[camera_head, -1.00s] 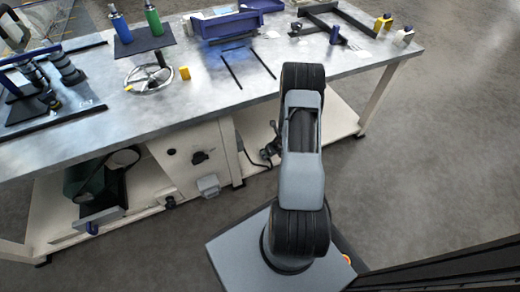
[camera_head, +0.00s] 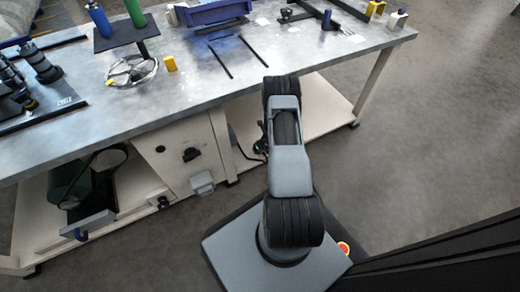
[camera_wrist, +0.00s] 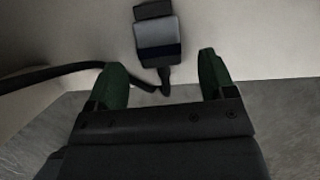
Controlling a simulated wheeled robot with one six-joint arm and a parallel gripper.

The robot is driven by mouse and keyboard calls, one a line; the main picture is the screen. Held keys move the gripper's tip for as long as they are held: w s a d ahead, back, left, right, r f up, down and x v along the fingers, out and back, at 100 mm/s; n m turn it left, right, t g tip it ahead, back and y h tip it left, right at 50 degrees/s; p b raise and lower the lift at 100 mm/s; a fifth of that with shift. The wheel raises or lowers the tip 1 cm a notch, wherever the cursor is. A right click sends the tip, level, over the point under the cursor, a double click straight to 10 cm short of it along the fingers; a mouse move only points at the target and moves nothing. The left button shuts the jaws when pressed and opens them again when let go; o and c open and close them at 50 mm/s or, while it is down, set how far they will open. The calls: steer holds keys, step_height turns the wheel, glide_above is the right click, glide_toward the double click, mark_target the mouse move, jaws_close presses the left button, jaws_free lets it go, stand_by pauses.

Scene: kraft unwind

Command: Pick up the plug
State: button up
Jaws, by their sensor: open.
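The plug (camera_wrist: 158,42) is a grey and dark block with a black cord, seen in the wrist view against a pale upright panel. It sits at the top middle, just under a small dark block. My gripper (camera_wrist: 160,62) is open, with one green finger on each side of the cord's line. The plug's body lies between and beyond the fingertips, and I see no contact. In the head view my arm hides most of the gripper, low by the workbench's underside.
The black cord (camera_wrist: 60,72) runs left behind the left finger. The steel-topped workbench (camera_head: 190,95) carries a blue bin (camera_head: 215,12), a handwheel and bottles. Its lower shelf (camera_head: 315,110) and cabinet (camera_head: 180,150) stand close to my arm.

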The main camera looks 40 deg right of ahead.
steer(key=shift+x, duration=1.35)
steer(key=c, duration=1)
steer(key=shift+c, duration=0.3)
steer(key=shift+r, duration=0.1)
